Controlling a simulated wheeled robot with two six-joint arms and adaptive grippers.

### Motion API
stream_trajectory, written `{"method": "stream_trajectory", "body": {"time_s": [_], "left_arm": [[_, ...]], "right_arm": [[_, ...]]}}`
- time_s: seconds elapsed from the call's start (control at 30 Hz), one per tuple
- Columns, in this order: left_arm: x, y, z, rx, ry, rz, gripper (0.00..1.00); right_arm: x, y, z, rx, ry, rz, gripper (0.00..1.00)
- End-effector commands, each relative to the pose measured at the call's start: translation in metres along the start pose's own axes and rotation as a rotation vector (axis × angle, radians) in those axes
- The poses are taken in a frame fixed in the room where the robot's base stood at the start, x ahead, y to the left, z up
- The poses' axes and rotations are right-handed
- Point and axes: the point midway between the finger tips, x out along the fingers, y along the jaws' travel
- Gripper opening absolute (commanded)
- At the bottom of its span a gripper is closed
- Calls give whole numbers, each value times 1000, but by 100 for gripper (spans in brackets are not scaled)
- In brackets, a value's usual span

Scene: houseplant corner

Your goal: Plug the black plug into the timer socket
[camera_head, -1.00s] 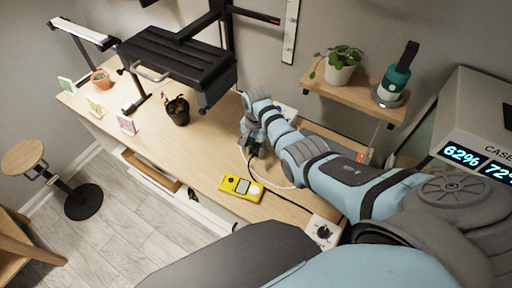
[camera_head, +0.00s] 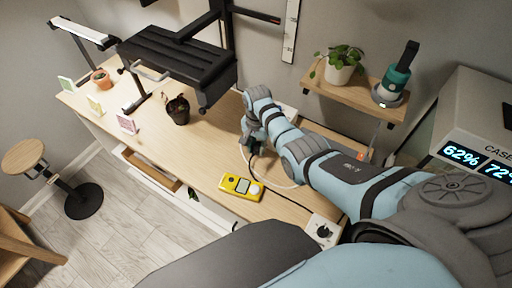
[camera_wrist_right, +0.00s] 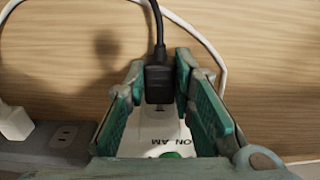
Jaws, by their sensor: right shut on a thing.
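My right gripper (camera_wrist_right: 162,103) is shut on the black plug (camera_wrist_right: 157,84), which sits between its green-lined fingers with its cord rising to the top of the right wrist view. The white timer (camera_wrist_right: 183,134), with "ON AM" printed on it and a green part, lies beneath the plug and between the fingers. The plug's lower end meets or overlaps the timer's face; I cannot tell whether its prongs are in the socket. In the head view the right gripper (camera_head: 251,146) is low over the desk, and the timer is hidden there. My left gripper is not in view.
A grey power strip (camera_wrist_right: 50,145) with a white plug (camera_wrist_right: 14,121) is left of the timer. A white cable (camera_wrist_right: 208,45) curves around the gripper. On the desk (camera_head: 215,150) are a yellow meter (camera_head: 240,187), a dark pot (camera_head: 179,112) and a white dial box (camera_head: 322,230).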

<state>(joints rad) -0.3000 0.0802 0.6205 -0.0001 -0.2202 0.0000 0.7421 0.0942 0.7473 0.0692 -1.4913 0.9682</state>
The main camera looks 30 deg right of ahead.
Motion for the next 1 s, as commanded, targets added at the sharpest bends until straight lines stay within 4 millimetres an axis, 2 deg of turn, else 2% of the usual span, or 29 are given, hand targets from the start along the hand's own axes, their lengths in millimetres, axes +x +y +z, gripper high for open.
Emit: {"method": "stream_trajectory", "body": {"time_s": [0.67,0.7,0.83,1.0], "left_arm": [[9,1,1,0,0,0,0],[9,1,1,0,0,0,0],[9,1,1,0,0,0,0],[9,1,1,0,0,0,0]], "right_arm": [[0,0,-11,0,0,0,0],[0,0,-11,0,0,0,24],[0,0,-11,0,0,0,45],[0,0,-11,0,0,0,46]]}}
